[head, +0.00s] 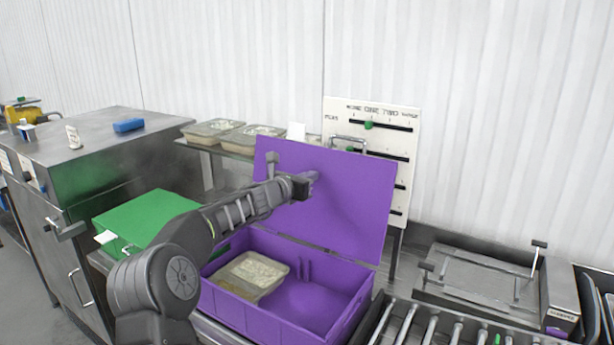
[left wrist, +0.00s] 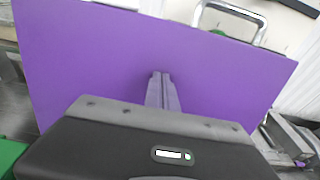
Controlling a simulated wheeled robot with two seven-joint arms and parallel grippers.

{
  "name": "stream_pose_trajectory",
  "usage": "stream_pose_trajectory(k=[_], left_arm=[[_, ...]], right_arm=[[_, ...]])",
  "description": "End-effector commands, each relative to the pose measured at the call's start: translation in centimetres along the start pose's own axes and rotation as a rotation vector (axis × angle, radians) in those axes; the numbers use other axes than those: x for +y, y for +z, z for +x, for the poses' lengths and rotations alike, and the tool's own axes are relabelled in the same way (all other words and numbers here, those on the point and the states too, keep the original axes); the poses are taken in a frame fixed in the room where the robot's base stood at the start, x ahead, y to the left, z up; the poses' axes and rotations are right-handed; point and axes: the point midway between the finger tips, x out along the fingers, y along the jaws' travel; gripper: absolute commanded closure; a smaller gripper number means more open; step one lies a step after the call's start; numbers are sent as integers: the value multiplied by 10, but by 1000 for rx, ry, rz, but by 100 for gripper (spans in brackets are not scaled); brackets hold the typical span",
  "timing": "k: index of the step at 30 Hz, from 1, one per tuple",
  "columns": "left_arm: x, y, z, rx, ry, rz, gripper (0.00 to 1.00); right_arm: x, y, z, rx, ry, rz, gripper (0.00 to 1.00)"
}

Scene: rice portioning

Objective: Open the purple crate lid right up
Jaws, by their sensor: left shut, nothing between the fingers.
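The purple crate (head: 262,322) stands open in the head view, with a tray of rice (head: 248,275) inside on its left. Its purple lid (head: 345,195) stands up at the back, tilted slightly back from upright. The lid also fills much of the left wrist view (left wrist: 90,62). My left gripper (head: 312,178) is shut and empty in front of the lid's inner face. Its fingertips (left wrist: 161,78) are at or very near the lid; I cannot tell whether they touch. My right gripper is not in view.
A white board with sliders (head: 413,130) stands behind the lid. Rice trays (head: 215,129) sit on a shelf at the back left. A green lid (head: 150,220) lies left of my arm. A roller conveyor (head: 430,325) runs at the front right.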

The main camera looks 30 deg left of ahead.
Motion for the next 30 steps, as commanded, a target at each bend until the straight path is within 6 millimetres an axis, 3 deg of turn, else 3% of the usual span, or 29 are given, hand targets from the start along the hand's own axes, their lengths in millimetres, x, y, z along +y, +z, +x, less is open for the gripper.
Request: stream_pose_trajectory(k=[14,20,30], left_arm=[[0,-1,0,0,0,0,100],[0,-10,-26,0,2,3,100],[1,-14,-70,0,2,2,100]], right_arm=[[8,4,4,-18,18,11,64],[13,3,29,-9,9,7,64],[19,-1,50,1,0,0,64]])
